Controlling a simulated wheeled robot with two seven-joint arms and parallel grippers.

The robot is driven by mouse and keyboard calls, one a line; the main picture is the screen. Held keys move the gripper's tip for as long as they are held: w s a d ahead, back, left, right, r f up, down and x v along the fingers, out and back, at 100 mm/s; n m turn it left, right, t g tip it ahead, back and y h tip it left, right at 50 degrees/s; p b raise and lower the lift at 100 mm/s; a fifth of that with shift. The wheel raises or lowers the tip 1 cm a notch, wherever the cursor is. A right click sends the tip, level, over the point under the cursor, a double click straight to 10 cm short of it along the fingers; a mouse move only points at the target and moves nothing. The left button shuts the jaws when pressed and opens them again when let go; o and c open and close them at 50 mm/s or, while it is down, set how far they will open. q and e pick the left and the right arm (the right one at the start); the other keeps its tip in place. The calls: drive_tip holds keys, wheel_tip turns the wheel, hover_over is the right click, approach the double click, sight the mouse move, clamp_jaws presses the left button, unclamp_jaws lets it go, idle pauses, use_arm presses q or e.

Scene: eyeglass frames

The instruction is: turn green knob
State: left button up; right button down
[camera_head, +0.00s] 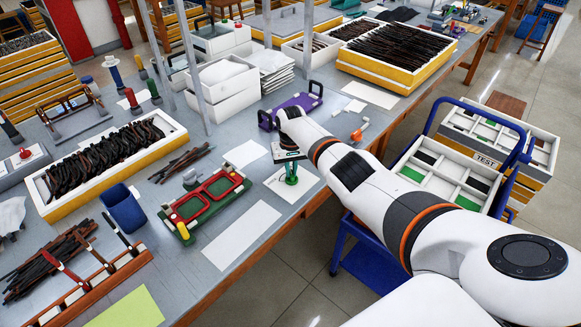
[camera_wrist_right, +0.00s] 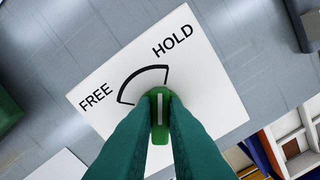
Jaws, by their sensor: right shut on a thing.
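The green knob (camera_wrist_right: 159,105) stands on a white plate (camera_wrist_right: 222,98) marked FREE at the left and HOLD at the upper right, with a black arc between the words. The knob's white line points straight up in the right wrist view, closer to the HOLD end of the arc. My right gripper (camera_wrist_right: 159,118) is shut on the knob, one green finger on each side. In the head view the right gripper (camera_head: 291,178) comes down over the plate (camera_head: 306,186) near the table edge and mostly hides the knob. My left gripper is not in view.
Beside the plate lie blank white sheets (camera_head: 241,235) and a red-and-green frame fixture (camera_head: 209,201). A purple fixture (camera_head: 290,111) stands behind my right arm. A blue cart with a compartment tray (camera_head: 450,172) stands right of the table (camera_head: 190,276).

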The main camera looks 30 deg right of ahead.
sight(291, 172)
drive_tip(key=shift+r+m, duration=0.1)
drive_tip(key=shift+m, duration=0.9)
drive_tip(key=shift+w+d, duration=0.1)
drive_tip(key=c, duration=1.5)
unclamp_jaws()
drive_tip(key=shift+o, duration=0.2)
wheel_tip(291, 172, up, 4)
drive_tip(key=shift+r+p, duration=0.1)
drive_tip(key=shift+p, duration=1.05)
wheel_tip(291, 172, up, 8)
drive_tip(key=shift+f, duration=0.2)
